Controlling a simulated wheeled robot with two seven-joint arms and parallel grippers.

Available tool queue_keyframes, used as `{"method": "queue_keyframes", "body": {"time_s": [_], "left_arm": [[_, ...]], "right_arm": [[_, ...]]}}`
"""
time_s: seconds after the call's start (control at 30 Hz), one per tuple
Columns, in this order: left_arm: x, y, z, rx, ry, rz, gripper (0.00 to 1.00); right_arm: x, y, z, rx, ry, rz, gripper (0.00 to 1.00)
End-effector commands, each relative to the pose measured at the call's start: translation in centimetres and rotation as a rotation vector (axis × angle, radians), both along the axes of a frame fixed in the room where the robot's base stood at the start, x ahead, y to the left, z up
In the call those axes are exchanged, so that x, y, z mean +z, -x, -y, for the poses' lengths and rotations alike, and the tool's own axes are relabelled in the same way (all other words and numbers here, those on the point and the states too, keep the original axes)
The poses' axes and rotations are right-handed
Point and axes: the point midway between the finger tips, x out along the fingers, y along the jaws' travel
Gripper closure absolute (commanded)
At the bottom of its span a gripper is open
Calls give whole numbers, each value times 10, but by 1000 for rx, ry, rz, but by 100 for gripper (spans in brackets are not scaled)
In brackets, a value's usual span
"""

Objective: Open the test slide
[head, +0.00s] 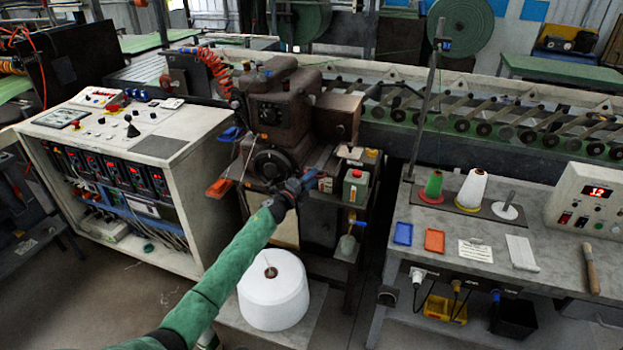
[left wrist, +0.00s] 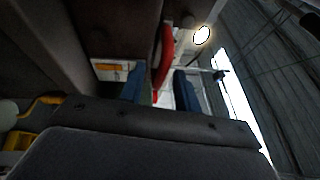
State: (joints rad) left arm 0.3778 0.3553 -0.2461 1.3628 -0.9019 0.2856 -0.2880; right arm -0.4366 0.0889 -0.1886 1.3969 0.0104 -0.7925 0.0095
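A brown machine (head: 277,118) with a dark round dial stands in the middle of the head view. My left arm in its green sleeve reaches up to its front, and the left gripper (head: 308,179) is at the machine's right front, beside a small shelf. In the left wrist view the two blue fingertips of the left gripper (left wrist: 158,88) stand apart. A red curved bar (left wrist: 164,50) shows between and beyond them; I cannot tell whether it touches them. No part is clearly recognisable as the test slide. My right gripper is not in view.
A white control cabinet (head: 150,190) is at the left. A grey bench (head: 460,235) with thread cones is at the right. A large white spool (head: 273,297) stands below my arm.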

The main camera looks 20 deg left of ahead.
Motion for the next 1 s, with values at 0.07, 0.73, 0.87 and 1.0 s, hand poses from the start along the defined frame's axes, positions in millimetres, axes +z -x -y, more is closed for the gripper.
{"method": "queue_keyframes", "body": {"time_s": [0.07, 0.73, 0.87, 1.0], "left_arm": [[0, 0, 0, 0, 0, 0, 68], [-1, 7, 0, 0, 0, -1, 100], [-1, 23, -1, -1, 0, -2, 100], [0, 51, -2, -1, -1, -3, 100]], "right_arm": [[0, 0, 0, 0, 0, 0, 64], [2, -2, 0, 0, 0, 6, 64], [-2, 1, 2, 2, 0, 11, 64], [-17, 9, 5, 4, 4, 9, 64]]}}
